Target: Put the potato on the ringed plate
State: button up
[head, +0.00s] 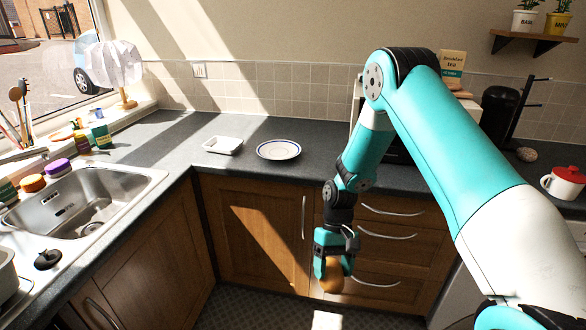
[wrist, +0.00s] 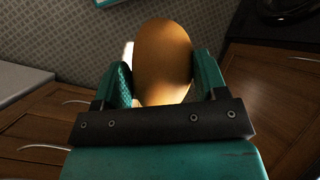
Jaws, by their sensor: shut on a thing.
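The potato (head: 331,278) is brown and smooth. My gripper (head: 330,262) is shut on it and hangs low in front of the wooden drawers, below the counter edge. In the wrist view the potato (wrist: 163,60) sits between the two teal fingers, with its upper end free. The ringed plate (head: 279,149) is white with a dark blue ring and lies empty on the dark counter, above and left of my gripper in the head view. The plate cannot be made out in the wrist view.
A white square dish (head: 222,145) stands left of the plate. A steel sink (head: 90,203) is at the left. A red-lidded white mug (head: 565,182) is at the far right. The counter edge and drawer handles (head: 392,211) are close to my arm.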

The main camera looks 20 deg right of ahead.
aim_at(280, 152)
jog(key=z, duration=0.85)
jog(key=i, duration=0.7)
jog(key=u, duration=0.1)
